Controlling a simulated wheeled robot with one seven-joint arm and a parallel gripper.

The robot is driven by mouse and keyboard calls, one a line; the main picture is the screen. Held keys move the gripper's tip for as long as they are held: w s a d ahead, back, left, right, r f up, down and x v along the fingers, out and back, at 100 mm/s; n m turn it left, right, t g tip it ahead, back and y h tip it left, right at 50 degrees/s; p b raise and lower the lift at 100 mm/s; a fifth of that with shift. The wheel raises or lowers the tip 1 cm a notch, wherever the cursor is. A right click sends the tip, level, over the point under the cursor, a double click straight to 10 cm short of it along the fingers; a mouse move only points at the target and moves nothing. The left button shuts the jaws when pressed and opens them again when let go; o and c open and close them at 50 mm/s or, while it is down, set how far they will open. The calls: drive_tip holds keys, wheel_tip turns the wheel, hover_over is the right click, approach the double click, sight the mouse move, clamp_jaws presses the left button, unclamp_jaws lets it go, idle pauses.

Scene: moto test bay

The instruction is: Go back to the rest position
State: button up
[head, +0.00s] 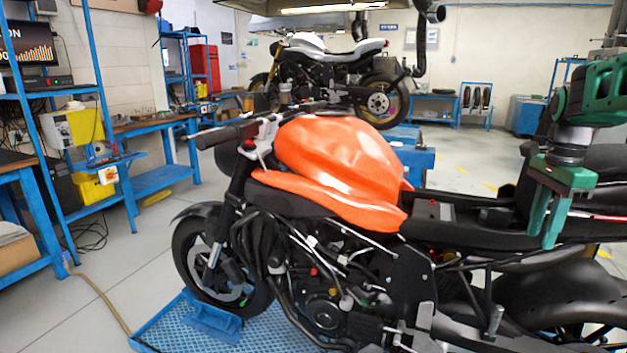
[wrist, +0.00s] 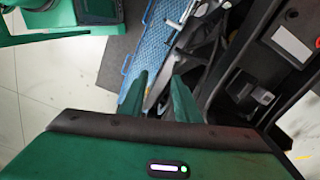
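My gripper (head: 542,238) is at the right of the head view, pointing down over the rear seat area of the orange motorcycle (head: 340,160). Its two green fingers stand apart with nothing between them. The wrist view also shows my gripper (wrist: 160,82), open and empty, with dark motorcycle parts and floor beyond it. I cannot tell how much height lies between the fingertips and the seat (head: 470,232).
The motorcycle stands on a blue platform (head: 160,318). Blue shelving (head: 40,130) and a workbench (head: 150,125) line the left side. A second motorcycle (head: 330,70) stands behind.

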drive_tip(key=s+a+f+n, duration=0.3)
drive_tip(key=s+f+n, duration=0.1)
drive_tip(key=s, duration=0.3)
drive_tip(key=s+a+f+n, duration=0.3)
drive_tip(key=s+a+n, duration=0.1)
drive_tip(key=s, duration=0.4)
drive_tip(key=s+a+f+n, duration=0.4)
drive_tip(key=s+n, duration=0.1)
drive_tip(key=s, duration=0.3)
drive_tip(key=shift+s+f, duration=0.15)
drive_tip(key=shift+f, duration=0.2)
drive_tip(key=shift+w+d+f, duration=0.1)
drive_tip(key=shift+w+f, duration=0.15)
drive_tip(key=shift+w, duration=0.35)
